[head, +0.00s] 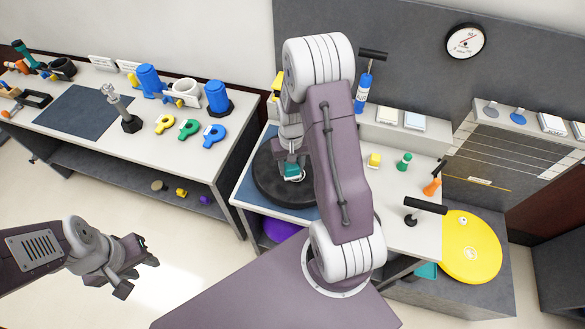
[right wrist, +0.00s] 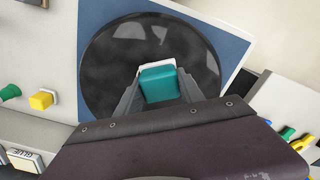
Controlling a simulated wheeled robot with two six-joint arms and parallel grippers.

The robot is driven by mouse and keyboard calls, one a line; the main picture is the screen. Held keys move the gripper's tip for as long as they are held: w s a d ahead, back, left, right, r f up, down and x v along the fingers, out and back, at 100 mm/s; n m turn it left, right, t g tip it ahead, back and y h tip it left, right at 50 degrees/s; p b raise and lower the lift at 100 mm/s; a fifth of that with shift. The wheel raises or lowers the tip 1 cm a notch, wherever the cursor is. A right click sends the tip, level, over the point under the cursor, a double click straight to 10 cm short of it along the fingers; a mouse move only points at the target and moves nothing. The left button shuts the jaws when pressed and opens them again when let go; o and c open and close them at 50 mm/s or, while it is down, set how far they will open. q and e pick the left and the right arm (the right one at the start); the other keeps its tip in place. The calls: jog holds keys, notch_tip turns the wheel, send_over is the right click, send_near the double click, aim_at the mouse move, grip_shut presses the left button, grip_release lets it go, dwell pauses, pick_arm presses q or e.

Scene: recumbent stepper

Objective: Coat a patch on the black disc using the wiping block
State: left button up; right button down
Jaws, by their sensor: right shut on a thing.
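The black disc (head: 268,188) lies on a blue mat on the right-hand bench, partly hidden by my right arm. In the right wrist view the disc (right wrist: 110,70) shows a glossy surface with faint smudges. My right gripper (head: 291,168) is shut on the wiping block, a teal block with a white edge (right wrist: 158,84), and holds it over the disc. I cannot tell whether the block touches the disc. My left gripper (head: 138,262) hangs over the floor at the lower left, well away from the disc. Its fingers look apart and empty.
A yellow round plate (head: 468,248) lies at the far right.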

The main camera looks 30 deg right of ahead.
aim_at(291, 165)
jog(key=shift+r+p, duration=1.65)
jog(key=shift+r, duration=0.55)
